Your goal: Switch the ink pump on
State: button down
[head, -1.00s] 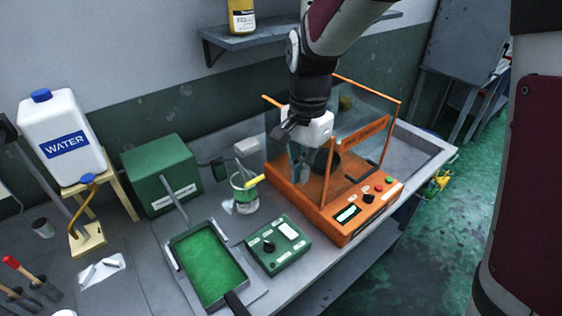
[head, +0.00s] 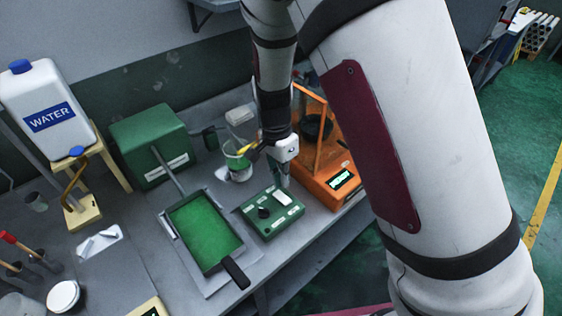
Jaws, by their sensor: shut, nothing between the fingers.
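A small green control box (head: 258,224) with a black knob, a pale switch or plate and small labels sits on the bench, right of a tray of green ink (head: 204,231). A larger green box (head: 148,133) with a white label stands behind the tray, and a grey rod slopes from it to the tray. The labels are too small to read, so I cannot tell which part is the ink pump. My gripper (head: 283,180) is shut and empty, pointing down at the back right of the control box. I cannot tell whether it touches the box.
An orange machine (head: 328,186) with a lit display stands right of my gripper, partly hidden by my arm. A beaker (head: 238,172) of green liquid stands behind the control box. A water jug (head: 46,108) on a stand is at the left. The tray's black handle (head: 235,272) juts forward.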

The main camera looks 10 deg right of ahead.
aim_at(285, 200)
jog(key=shift+s+d+f, duration=0.1)
jog(key=shift+s+f, duration=0.05)
jog(key=shift+f, duration=1.15)
jog(key=shift+s+d+f, duration=0.1)
jog(key=shift+s+f, duration=0.05)
jog(key=shift+f, duration=1.15)
